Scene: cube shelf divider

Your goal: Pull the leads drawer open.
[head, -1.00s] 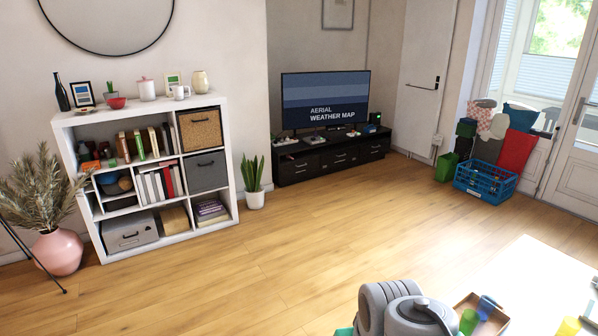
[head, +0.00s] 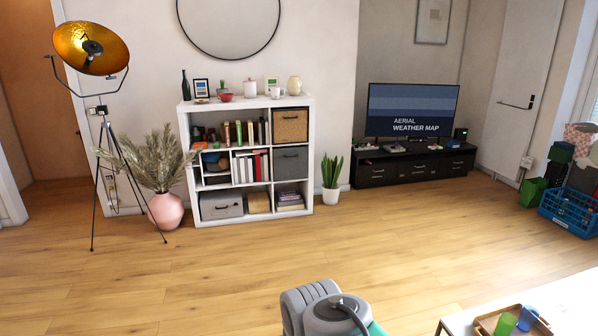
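A black TV unit (head: 414,168) at the right has a row of front drawers with small handles, all looking shut. The white cube shelf (head: 311,160) left of it holds a cork-faced box or drawer (head: 290,126) at top right. Below that is a dark grey one (head: 290,166) with a handle, flush with the shelf front. A lighter grey box (head: 221,207) sits bottom left. I see no readable label telling which is the leads drawer. Grey rounded links of my arm (head: 326,310) show at the bottom; my gripper is not in view.
The wood floor (head: 250,265) is open before the shelf and TV unit. A potted plant (head: 331,180) stands between them. A pink vase (head: 166,210) and tripod lamp (head: 92,50) stand left. A white table (head: 470,324) is at bottom right; a blue crate (head: 570,212) is far right.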

